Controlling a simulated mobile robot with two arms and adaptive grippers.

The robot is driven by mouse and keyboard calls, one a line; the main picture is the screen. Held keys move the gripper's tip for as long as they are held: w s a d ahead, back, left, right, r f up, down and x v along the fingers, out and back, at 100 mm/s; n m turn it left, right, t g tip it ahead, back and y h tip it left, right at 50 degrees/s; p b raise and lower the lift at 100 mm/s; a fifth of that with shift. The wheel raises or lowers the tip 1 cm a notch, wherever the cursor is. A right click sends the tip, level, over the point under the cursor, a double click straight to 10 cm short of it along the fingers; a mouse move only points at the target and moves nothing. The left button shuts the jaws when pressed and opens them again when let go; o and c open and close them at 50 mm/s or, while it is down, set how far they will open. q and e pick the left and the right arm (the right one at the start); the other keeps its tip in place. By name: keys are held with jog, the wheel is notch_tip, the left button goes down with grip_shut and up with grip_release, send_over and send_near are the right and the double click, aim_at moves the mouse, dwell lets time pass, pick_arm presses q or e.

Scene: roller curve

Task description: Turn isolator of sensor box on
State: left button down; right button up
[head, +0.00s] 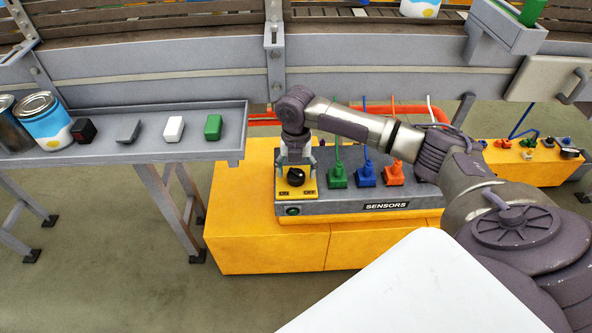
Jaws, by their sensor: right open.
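The grey sensor box (335,208), labelled SENSORS, sits on a yellow base in the middle of the head view. Its isolator is a black rotary knob (296,177) on a yellow plate (283,195) at the box's left end. My right gripper (296,161) points down, open, its fingertips right at the knob's far side. I cannot tell whether they touch it. The wrist hides part of the plate behind. A round green button or lamp (292,211) is on the box front below. My left gripper is not in view.
Green (337,178), blue (365,177) and orange (394,174) plugs with cables stand right of the knob. A grey shelf (222,147) at left holds cans and small blocks. The conveyor's grey side runs behind. Another yellow box (505,172) stands at right.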

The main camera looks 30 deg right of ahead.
jog(key=shift+f, duration=0.4)
jog(key=c, duration=1.2)
jog(key=shift+o, duration=0.2)
jog(key=shift+r+m+p, duration=0.25)
jog(key=shift+m+p, duration=0.25)
jog(key=shift+p, duration=0.4)
jog(key=m+p, duration=0.6)
jog(key=p, duration=0.1)
jog(key=shift+m, duration=0.4)
jog(key=m+p, duration=0.4)
jog(key=m, duration=0.1)
jog(key=m+p, duration=0.2)
jog(key=m, duration=0.3)
jog(key=shift+w+f+p, duration=0.1)
jog(key=shift+f+p, duration=0.05)
jog(key=shift+p, duration=0.15)
